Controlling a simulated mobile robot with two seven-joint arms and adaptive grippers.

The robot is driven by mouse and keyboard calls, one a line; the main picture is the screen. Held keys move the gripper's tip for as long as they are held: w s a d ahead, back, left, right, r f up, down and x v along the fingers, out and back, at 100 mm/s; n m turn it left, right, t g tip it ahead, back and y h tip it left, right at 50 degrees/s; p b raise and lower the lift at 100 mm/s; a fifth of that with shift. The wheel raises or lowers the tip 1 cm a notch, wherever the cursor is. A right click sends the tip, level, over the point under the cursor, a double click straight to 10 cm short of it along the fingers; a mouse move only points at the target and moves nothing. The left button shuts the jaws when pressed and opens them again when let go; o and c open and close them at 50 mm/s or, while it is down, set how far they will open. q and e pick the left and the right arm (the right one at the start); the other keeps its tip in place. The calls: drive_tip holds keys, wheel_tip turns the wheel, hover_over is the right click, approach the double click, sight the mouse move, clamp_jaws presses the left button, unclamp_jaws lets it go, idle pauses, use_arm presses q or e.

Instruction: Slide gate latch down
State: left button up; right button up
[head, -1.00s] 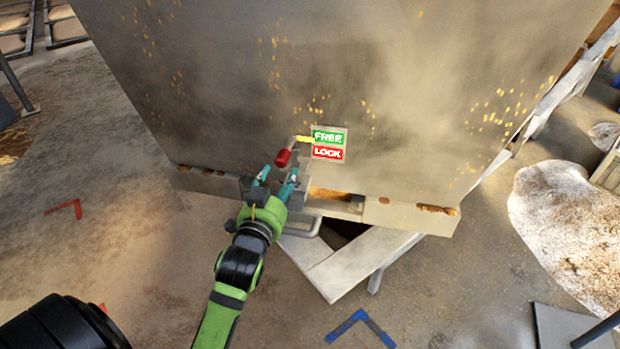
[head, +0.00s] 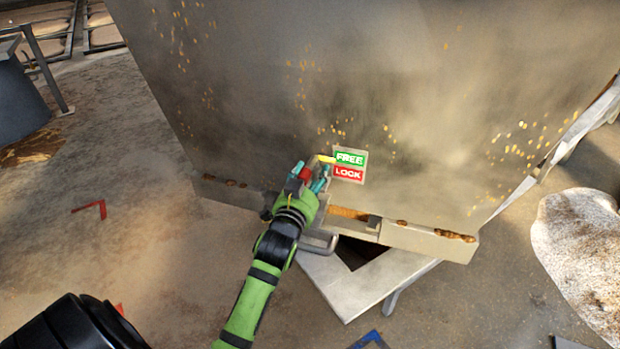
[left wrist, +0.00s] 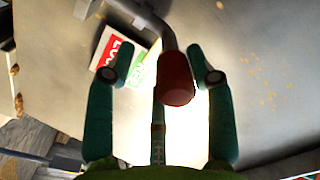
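The gate latch has a red knob (head: 305,174) on a grey bent rod, low on the metal container's front. The knob also shows in the left wrist view (left wrist: 176,80). A yellow marker (head: 326,159) on the latch is beside the green FREE half of the label (head: 349,167); the red LOCK half is below. The label also shows in the left wrist view (left wrist: 118,60). My left gripper (head: 310,177) is open, its teal fingers on either side of the knob. In the left wrist view, gaps show between knob and fingers (left wrist: 166,72). My right gripper is not in view.
The big grey container wall (head: 420,90) fills the back. A ledge (head: 420,241) runs along its lower edge, with a pale frame (head: 345,290) below. A grain-covered sack or mound (head: 585,245) lies at the right.

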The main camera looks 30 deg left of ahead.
use_arm(q)
drive_tip(key=shift+s+a, duration=0.1)
clamp_jaws()
drive_tip(key=shift+w+d+f, duration=0.2)
drive_tip(key=shift+d, duration=0.1)
drive_tip(key=shift+s+a+f+b, duration=0.1)
drive_tip(key=shift+s+f+b, duration=0.05)
drive_tip(key=shift+f+b, duration=0.3)
drive_tip(key=shift+s+a+f+b, duration=0.1)
drive_tip(key=shift+a+f+b, duration=0.15)
drive_tip(key=shift+f, duration=0.25)
drive_tip(key=shift+w+d+f+b, duration=0.1)
drive_tip(key=shift+d+f+b, duration=0.1)
drive_tip(key=shift+f+b, duration=0.15)
drive_tip(key=shift+w+d+f+b, duration=0.1)
drive_tip(key=shift+d+f+b, duration=0.1)
drive_tip(key=shift+f, duration=0.25)
drive_tip(key=shift+a, duration=0.15)
drive_tip(key=shift+o, duration=0.7)
unclamp_jaws()
drive_tip(key=shift+s, duration=0.1)
drive_tip(key=shift+a, duration=0.2)
drive_tip(key=shift+d, duration=0.1)
